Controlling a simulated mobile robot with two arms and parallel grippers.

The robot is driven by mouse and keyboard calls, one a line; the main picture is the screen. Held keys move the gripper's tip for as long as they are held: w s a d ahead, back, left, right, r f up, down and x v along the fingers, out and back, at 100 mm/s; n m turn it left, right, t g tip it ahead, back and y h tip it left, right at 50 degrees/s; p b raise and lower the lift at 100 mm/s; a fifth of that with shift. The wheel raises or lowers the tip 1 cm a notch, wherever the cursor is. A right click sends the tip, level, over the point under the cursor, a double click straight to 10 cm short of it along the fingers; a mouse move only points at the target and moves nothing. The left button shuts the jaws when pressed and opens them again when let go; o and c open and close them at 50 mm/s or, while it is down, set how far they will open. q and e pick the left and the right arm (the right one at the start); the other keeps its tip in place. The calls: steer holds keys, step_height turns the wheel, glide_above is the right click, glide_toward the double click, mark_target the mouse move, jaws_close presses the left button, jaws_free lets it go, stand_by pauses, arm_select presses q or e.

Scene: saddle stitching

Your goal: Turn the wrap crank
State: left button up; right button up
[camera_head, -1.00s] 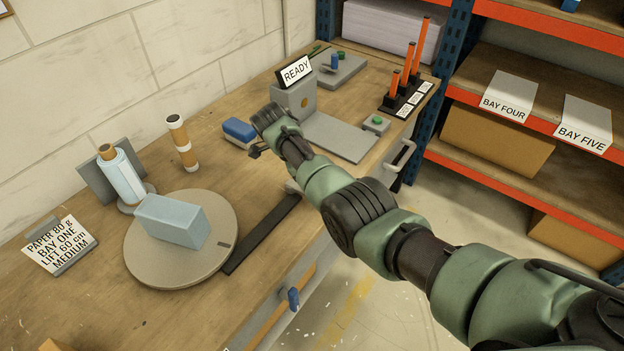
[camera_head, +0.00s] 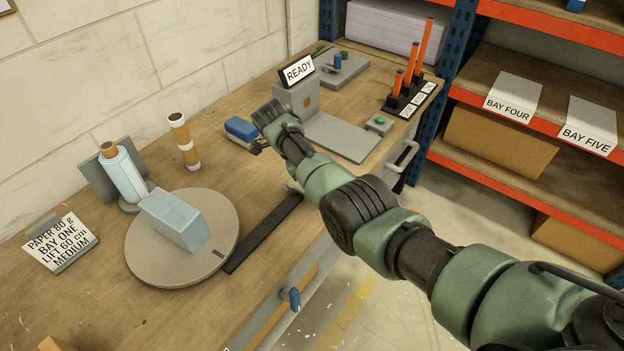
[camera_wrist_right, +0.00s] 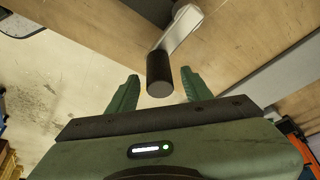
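In the right wrist view, a crank with a pale metal arm (camera_wrist_right: 182,28) and a black cylindrical grip (camera_wrist_right: 159,76) shows ahead of my right gripper (camera_wrist_right: 160,88). The gripper's two green fingers are apart, one on each side of the grip, with gaps between; they do not clamp it. In the head view my right arm reaches over the bench's front edge and hides most of the crank and the fingers. A round grey turntable (camera_head: 143,262) bears a pale blue block (camera_head: 174,220). My left gripper is not in view.
A film roll (camera_head: 123,173) on a stand, a banded tube (camera_head: 184,143) and a blue-topped block (camera_head: 241,129) stand along the wall side. A black strip (camera_head: 262,234) lies beside the turntable. A READY sign (camera_head: 299,69) and orange posts (camera_head: 413,65) are farther back.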

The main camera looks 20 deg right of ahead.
steer(key=shift+r, duration=0.1)
steer(key=b+v, duration=0.1)
steer(key=v, duration=0.6)
steer(key=shift+r, duration=0.25)
steer(key=shift+a, duration=0.15)
